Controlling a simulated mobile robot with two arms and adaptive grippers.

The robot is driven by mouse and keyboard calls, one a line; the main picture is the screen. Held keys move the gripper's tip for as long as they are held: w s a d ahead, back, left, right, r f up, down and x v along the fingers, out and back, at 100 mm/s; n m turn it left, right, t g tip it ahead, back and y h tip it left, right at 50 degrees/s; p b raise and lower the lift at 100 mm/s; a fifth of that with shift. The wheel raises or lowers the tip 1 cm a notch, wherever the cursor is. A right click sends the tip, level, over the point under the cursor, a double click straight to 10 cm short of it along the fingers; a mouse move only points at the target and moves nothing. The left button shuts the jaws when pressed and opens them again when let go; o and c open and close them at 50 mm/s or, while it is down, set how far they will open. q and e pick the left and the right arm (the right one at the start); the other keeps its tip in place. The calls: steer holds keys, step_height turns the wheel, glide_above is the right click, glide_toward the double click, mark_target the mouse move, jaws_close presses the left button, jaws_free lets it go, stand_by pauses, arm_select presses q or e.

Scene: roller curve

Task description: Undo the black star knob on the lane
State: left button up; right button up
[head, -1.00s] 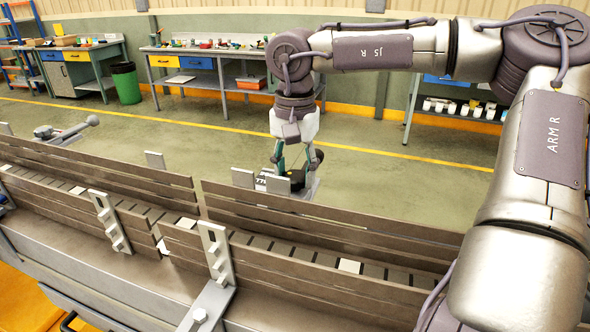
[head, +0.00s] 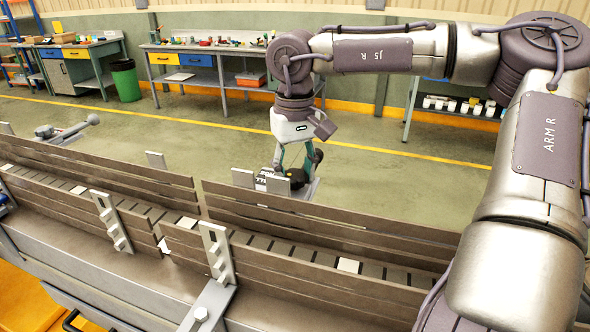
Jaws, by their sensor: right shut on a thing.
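The black star knob (head: 298,180) sits on a grey bracket behind the lane's far side rail (head: 330,222). My right gripper (head: 294,170) points down from above and is shut on the knob, with its greenish fingers around it. The fingers and the bracket plates hide part of the knob. A white label with dark print (head: 264,181) shows just left of the knob. My left gripper is not in view.
The roller lane with dark slatted rails crosses the foreground, with upright grey brackets (head: 217,255) on its near rail. A grey bar with a rounded end (head: 70,131) stands behind the lane at left. Workbenches (head: 205,50) and a green bin (head: 126,80) stand at the back. The floor between is clear.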

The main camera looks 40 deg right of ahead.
mark_target(295, 174)
steer(key=shift+s+f+n, duration=0.15)
steer(key=shift+f+n, duration=0.1)
steer(key=shift+n, duration=0.15)
steer(key=o, duration=1)
steer(key=shift+o, duration=0.8)
steer(key=shift+w, duration=0.2)
steer(key=shift+r, duration=0.1)
step_height(295, 174, up, 12)
